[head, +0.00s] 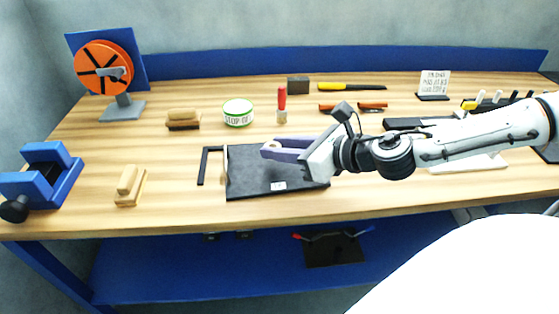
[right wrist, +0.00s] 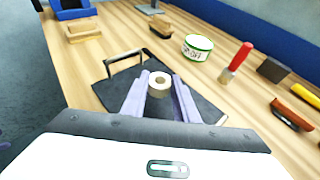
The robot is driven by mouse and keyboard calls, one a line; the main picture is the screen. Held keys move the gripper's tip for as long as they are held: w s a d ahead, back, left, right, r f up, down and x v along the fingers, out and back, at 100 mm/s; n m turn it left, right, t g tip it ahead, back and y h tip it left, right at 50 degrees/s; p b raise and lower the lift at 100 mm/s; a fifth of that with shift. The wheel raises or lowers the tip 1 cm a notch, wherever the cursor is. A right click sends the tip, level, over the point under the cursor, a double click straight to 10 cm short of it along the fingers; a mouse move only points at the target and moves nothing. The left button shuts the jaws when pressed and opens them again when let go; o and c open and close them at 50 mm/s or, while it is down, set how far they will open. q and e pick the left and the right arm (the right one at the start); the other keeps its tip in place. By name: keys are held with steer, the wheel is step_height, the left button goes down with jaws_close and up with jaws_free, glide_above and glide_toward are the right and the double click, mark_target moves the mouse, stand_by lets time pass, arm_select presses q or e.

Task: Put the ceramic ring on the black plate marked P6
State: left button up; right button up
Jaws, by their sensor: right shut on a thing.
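The black plate (head: 250,182) lies on the wooden bench near its front edge, with a small white label whose text is too small to read. It also shows in the right wrist view (right wrist: 205,108). My right gripper (head: 266,149) reaches in from the right over the plate. Its fingers (right wrist: 161,78) are shut on the pale ceramic ring (right wrist: 159,91), which sits between the fingertips with its hole facing up. In the head view the ring is mostly hidden by the fingers. I cannot tell the gap between ring and plate. My left gripper is not in view.
A black bracket-like handle (head: 203,165) stands at the plate's left edge. A wooden brush (head: 130,186), a green-and-white tin (head: 238,112) and a red-handled tool (head: 282,103) are around it. A blue vise (head: 42,178) is at far left.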

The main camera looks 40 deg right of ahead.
mark_target(280, 167)
step_height(280, 167, down, 3)
steer(key=shift+b, duration=0.8)
steer(key=shift+r, duration=0.15)
steer(key=o, duration=0.8)
